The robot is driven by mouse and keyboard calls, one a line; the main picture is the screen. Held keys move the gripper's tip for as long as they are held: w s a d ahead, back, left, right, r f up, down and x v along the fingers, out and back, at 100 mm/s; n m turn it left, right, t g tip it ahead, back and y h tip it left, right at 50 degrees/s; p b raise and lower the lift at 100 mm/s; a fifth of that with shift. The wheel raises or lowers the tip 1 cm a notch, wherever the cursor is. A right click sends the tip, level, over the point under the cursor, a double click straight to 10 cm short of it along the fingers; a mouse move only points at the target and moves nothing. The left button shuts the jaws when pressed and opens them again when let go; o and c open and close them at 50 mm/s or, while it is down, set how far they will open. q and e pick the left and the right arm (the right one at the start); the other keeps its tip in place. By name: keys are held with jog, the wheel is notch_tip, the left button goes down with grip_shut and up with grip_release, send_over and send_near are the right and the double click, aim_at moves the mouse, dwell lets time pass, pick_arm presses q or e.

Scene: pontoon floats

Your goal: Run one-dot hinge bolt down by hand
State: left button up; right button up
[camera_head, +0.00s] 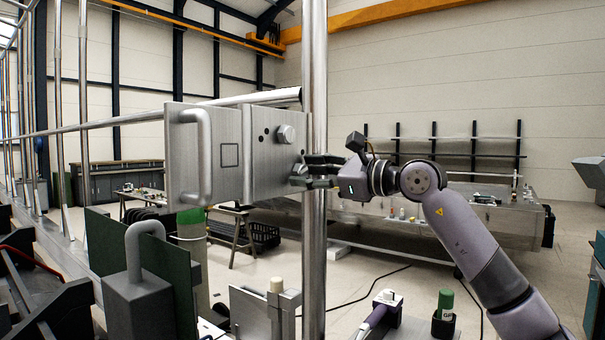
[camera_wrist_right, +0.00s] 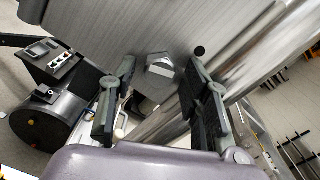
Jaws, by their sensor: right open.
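A steel hinge plate (camera_head: 271,160) stands upright beside a round post, next to a gate plate (camera_head: 223,150) with a bar handle. An upper hex bolt (camera_head: 286,135) sits in the hinge plate with dark dots to its left. My right gripper (camera_head: 298,171) is at the plate's lower right edge, fingers pointing left. In the right wrist view a hex bolt head (camera_wrist_right: 160,70) lies between the two open fingers, with a gap on each side. One dark dot shows on the plate to its right. The lower bolt is mostly hidden in the head view. My left gripper is not seen.
The vertical steel post (camera_head: 314,90) stands right beside the right gripper. A grey padlock-shaped block (camera_head: 140,300) and a green panel stand at lower left. A purple-handled tool (camera_head: 376,318) and a green bottle (camera_head: 444,305) are at the lower front. A long bench is behind.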

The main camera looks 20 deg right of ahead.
jog(key=n, duration=0.5)
jog(key=shift+n, duration=0.3)
jog(key=n, duration=0.5)
jog(key=shift+c, duration=0.5)
jog(key=c, duration=0.8)
jog(key=shift+m, duration=0.7)
jog(key=shift+c, duration=0.2)
jog(key=o, duration=0.9)
jog(key=shift+o, duration=0.2)
jog(key=shift+s+d, duration=0.1)
